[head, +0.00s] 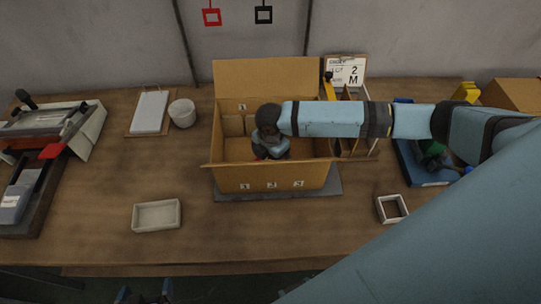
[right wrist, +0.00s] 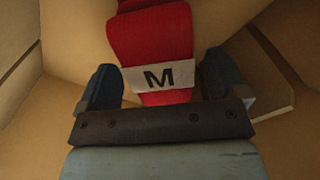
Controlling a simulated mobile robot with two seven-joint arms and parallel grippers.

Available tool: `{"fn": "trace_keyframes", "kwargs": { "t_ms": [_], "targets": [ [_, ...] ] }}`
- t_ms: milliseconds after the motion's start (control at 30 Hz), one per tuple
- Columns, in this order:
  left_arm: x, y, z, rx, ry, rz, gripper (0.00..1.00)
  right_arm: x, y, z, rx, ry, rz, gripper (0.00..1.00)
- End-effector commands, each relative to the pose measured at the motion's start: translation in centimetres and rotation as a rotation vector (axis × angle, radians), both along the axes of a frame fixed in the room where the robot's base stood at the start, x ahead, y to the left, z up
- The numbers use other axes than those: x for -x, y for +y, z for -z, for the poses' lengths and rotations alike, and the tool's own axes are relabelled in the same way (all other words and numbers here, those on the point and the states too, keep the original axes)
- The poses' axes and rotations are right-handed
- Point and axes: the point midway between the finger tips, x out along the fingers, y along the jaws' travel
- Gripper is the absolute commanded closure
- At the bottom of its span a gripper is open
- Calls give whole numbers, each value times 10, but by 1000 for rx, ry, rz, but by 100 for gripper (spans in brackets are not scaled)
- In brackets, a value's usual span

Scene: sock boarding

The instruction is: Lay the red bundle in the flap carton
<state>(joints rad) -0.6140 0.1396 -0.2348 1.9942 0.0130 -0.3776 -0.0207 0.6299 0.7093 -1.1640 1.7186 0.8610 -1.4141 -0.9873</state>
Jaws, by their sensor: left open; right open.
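The flap carton (head: 232,180) stands open on the table, with its back flap raised and numbered labels on its front. The red bundle (right wrist: 150,38), with a white band marked M, shows in the right wrist view against the carton's tan inner walls. My right gripper (right wrist: 160,68) is reached down into the carton. Its open fingers are on either side of the bundle's near end. In the head view my right wrist mostly hides the bundle. My left gripper (head: 145,292) shows only its open fingertips at the bottom edge, empty and away from the carton.
A shallow white tray (head: 157,215) lies front left, and a small square frame (head: 392,208) front right. A white cup (head: 182,113) stands left of the carton. A sign board (head: 346,72) marked 2 M and a blue tray (head: 420,172) are to the right.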

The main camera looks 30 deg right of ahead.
Motion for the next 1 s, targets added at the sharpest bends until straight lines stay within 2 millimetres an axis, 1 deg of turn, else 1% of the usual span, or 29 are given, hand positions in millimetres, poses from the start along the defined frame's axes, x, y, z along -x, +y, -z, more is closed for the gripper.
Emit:
{"fn": "trace_keyframes", "kwargs": {
  "t_ms": [167, 400, 500, 600, 767, 1000],
  "targets": [
    [0, 0, 1, 0, 0, 0, 0, -1, -1, -24, 0, -3, 0, 9],
    [0, 0, 3, 0, 0, 0, 0, -1, 0, -77, -1, -4, 0, 9],
    [0, 0, 4, 1, 0, 1, 0, -1, 0, -95, -1, -3, 0, 9],
    [0, 0, 4, 1, 0, 1, 0, -1, 0, -109, -1, -3, 0, 9],
    [0, 0, 5, 1, 0, 1, 0, -1, 0, -120, -1, -1, 1, 9],
    [0, 0, 5, 0, 1, 0, 0, -1, 0, -121, -1, 0, 1, 9]
  ]
}}
